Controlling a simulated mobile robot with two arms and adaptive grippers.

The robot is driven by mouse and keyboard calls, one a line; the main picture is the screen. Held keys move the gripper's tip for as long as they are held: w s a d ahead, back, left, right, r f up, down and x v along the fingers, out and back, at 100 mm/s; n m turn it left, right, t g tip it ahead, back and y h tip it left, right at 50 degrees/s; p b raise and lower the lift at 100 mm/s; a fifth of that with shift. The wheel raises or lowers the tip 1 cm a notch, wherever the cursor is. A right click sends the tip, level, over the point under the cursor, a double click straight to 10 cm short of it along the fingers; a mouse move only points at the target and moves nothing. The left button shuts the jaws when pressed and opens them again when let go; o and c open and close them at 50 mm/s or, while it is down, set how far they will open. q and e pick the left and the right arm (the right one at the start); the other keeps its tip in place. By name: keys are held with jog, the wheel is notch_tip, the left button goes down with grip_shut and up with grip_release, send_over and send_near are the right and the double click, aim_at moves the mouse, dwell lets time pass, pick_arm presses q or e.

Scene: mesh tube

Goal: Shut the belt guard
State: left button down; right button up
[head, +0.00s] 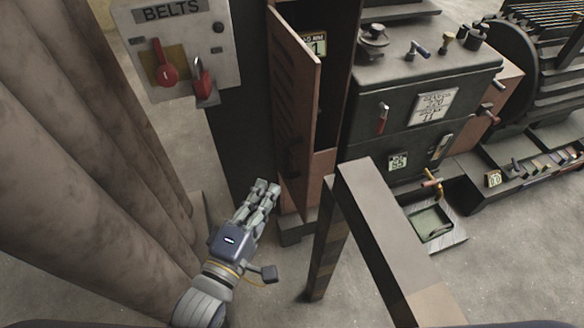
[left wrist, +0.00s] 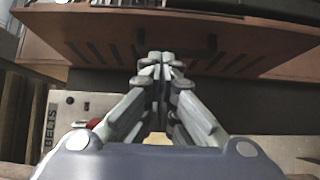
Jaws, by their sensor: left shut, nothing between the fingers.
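The belt guard (head: 294,95) is a reddish-brown slatted metal door at the centre of the head view. It stands ajar, with a dark gap between it and its housing. A dark handle (head: 293,158) sits low on its face. My left gripper (head: 268,186) is shut and empty, just left of the guard's lower part. In the left wrist view the guard (left wrist: 255,65) spans the top, and the gripper's closed fingertips (left wrist: 163,56) overlap its slatted face. I cannot tell whether they touch it. My right gripper is not in view.
A BELTS panel (head: 178,50) with red switches hangs at upper left. Large brown columns (head: 75,150) stand on the left. A dark metal frame (head: 375,235) stands in front at right. A grey machine (head: 425,90) is behind. Bare floor lies below the gripper.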

aim_at(309, 163)
pick_arm(q)
jog(key=x, duration=0.4)
jog(key=shift+w+d, duration=0.1)
jog(key=shift+w, duration=0.05)
jog(key=shift+w+d+p, duration=0.15)
jog(key=shift+w+d, duration=0.15)
jog(key=shift+d, duration=0.3)
jog(key=shift+w+d+p, duration=0.1)
jog(key=shift+w+d, duration=0.2)
jog(key=shift+d, duration=0.35)
jog(key=shift+w+d+p, duration=0.15)
jog(key=shift+w+d, duration=0.15)
jog(key=shift+d, duration=0.3)
jog(key=shift+w+d, duration=0.2)
jog(key=shift+d, duration=0.6)
jog(key=shift+w+d, duration=0.25)
jog(key=shift+d, duration=0.6)
jog(key=shift+a, duration=0.1)
